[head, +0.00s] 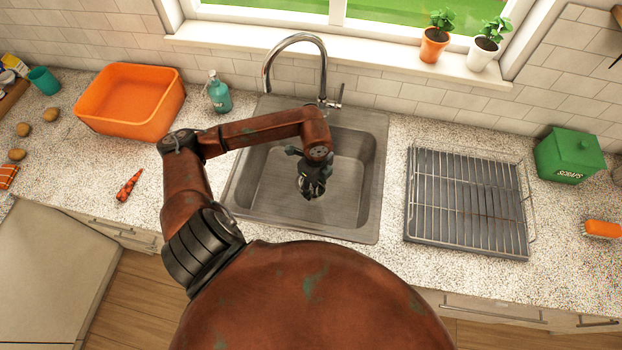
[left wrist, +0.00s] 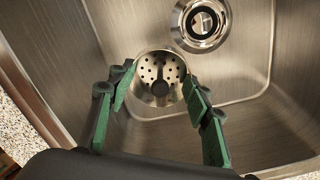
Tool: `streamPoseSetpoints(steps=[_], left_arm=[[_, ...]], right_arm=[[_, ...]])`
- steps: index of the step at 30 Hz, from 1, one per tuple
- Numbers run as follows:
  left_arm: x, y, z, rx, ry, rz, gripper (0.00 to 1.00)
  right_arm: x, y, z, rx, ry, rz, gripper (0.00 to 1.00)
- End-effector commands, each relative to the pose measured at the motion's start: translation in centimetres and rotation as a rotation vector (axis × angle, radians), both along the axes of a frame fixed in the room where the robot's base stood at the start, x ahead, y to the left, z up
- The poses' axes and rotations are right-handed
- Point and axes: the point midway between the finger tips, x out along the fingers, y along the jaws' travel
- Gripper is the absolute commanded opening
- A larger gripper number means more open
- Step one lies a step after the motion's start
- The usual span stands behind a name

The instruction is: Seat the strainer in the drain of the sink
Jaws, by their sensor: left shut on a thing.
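The steel sink (head: 260,198) is set in the counter, with my left gripper (head: 314,190) reaching down into its basin. In the left wrist view my left gripper (left wrist: 160,92) has its green-padded fingers on either side of the strainer (left wrist: 160,76), a round metal cup with small holes and a dark centre knob. The gripper is shut on the strainer. The drain (left wrist: 204,22) is a round metal ring with a dark opening, ahead of the strainer and to its right, apart from it. In the head view the strainer and drain are hidden by the gripper. My right gripper is not in view.
The curved faucet (head: 296,42) stands behind the basin. An orange tub (head: 130,100) and a teal soap bottle (head: 219,93) are to the left. A wire drying rack (head: 468,200) and a green box (head: 570,155) are to the right. The basin around the drain looks clear.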

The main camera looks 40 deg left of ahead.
Motion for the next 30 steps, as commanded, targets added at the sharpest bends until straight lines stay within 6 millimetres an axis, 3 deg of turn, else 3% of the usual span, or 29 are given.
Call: streamPoseSetpoints(steps=[6,13,22,30], left_arm=[[3.4,3.9,-2.6,0.0,0.003,0.004,0.21],[5.3,6.1,-6.4,0.0,0.002,0.0,0.21],[6.3,7.1,-8.2,-0.001,0.001,-0.002,0.21],[6.3,7.1,-11.1,0.001,0.001,-0.003,0.21]], right_arm=[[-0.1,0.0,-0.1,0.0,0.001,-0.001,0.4],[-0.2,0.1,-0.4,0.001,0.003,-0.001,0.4],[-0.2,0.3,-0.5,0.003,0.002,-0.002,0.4],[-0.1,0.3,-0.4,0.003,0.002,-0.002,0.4]])
